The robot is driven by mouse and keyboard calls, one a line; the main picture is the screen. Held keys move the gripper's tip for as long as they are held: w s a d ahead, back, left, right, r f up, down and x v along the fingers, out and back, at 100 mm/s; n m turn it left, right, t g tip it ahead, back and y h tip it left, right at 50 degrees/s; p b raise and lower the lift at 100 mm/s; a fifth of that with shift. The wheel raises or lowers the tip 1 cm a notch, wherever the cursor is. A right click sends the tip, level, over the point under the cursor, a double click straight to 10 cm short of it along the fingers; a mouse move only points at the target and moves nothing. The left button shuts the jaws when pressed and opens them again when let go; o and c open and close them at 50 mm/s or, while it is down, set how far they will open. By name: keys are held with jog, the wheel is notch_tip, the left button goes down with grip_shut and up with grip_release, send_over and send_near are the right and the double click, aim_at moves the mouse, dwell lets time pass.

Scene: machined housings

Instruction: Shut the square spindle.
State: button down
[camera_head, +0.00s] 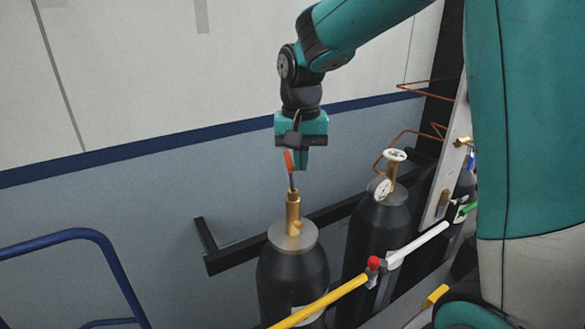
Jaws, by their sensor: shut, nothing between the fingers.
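A brass valve (293,215) stands upright on top of a black gas cylinder (290,275) in the middle of the head view. The square spindle itself is too small to make out at the valve's top. A thin dark key with an orange handle (289,162) rises from the top of the valve, nearly upright. My gripper (302,168) is shut and empty, pointing down above the valve, close to the orange handle. I cannot tell whether it touches the handle.
A second black cylinder (375,230) with a white handwheel (395,155) stands to the right. A yellow bar (320,303) and a white bar (420,244) run in front of the cylinders. A dark rail (265,246) runs behind. A blue tubular frame (85,236) stands at left.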

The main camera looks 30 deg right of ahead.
jog(key=shift+w+a+p, duration=0.2)
jog(key=shift+a+p, duration=0.1)
jog(key=shift+a, duration=0.35)
dwell(0.5)
jog(key=shift+w+a+p, duration=0.6)
jog(key=shift+p, duration=0.05)
dwell(0.9)
jog(key=shift+s+d, duration=0.1)
jog(key=shift+s, duration=0.05)
jog(key=shift+s+d, duration=0.15)
jog(key=shift+s, duration=0.15)
notch_tip(320, 180, up, 8)
jog(key=p, duration=0.7)
jog(key=shift+r, duration=0.1)
dwell(0.3)
